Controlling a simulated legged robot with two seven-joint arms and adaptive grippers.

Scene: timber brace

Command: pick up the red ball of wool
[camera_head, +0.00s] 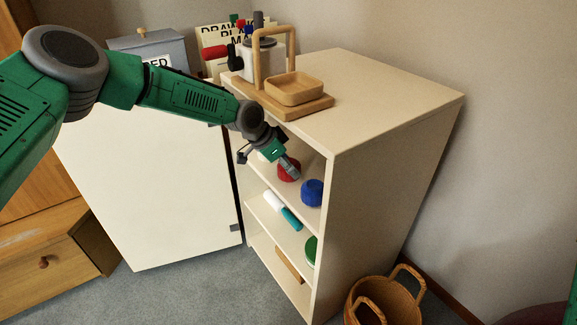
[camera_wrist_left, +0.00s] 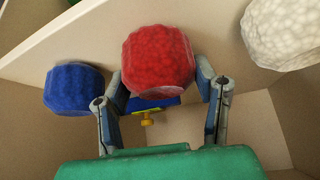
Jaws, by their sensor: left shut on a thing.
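The red ball of wool (camera_head: 288,170) is on the upper shelf inside the open cabinet, partly covered by my left gripper in the head view. In the left wrist view the red ball (camera_wrist_left: 158,68) sits between the two fingers of my left gripper (camera_wrist_left: 165,85), which touch it on both sides. My left gripper (camera_head: 290,168) is shut on the red ball. Whether the ball is clear of the shelf I cannot tell. My right gripper is not in view.
A blue ball (camera_head: 312,192) lies close beside the red one. A white ball (camera_wrist_left: 284,32) shows on the other side. The cabinet top (camera_head: 375,95) carries a wooden stand and tray (camera_head: 295,88). The open door (camera_head: 150,185) stands left; a basket (camera_head: 385,298) is on the floor.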

